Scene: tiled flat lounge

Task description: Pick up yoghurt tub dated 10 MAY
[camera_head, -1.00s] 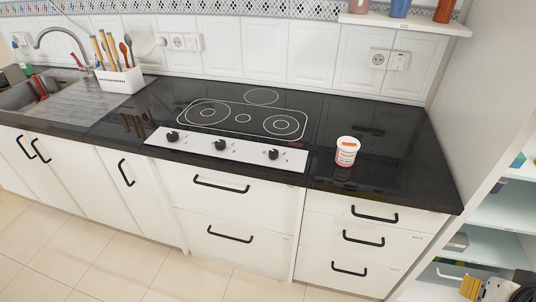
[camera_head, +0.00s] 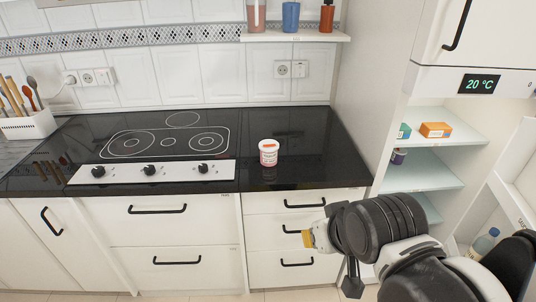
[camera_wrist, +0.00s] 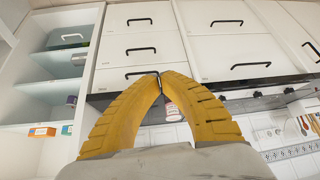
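A white yoghurt tub (camera_head: 268,153) with an orange-red patch on its lid and reddish print stands upright on the black counter (camera_head: 300,160), right of the hob. Its date is too small to read. In the wrist view, which is upside down, the tub (camera_wrist: 171,108) shows partly behind a finger. My gripper (camera_head: 308,238) is in front of the drawers, lower than the counter top and apart from the tub. Its yellow fingertips (camera_wrist: 157,75) meet with nothing between them.
The hob (camera_head: 165,145) lies left of the tub. A wall shelf (camera_head: 295,37) with several containers hangs above. At right are open shelves (camera_head: 425,178) and a cabinet with a 20 °C display (camera_head: 480,83). Drawer handles (camera_head: 305,205) stick out below the counter.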

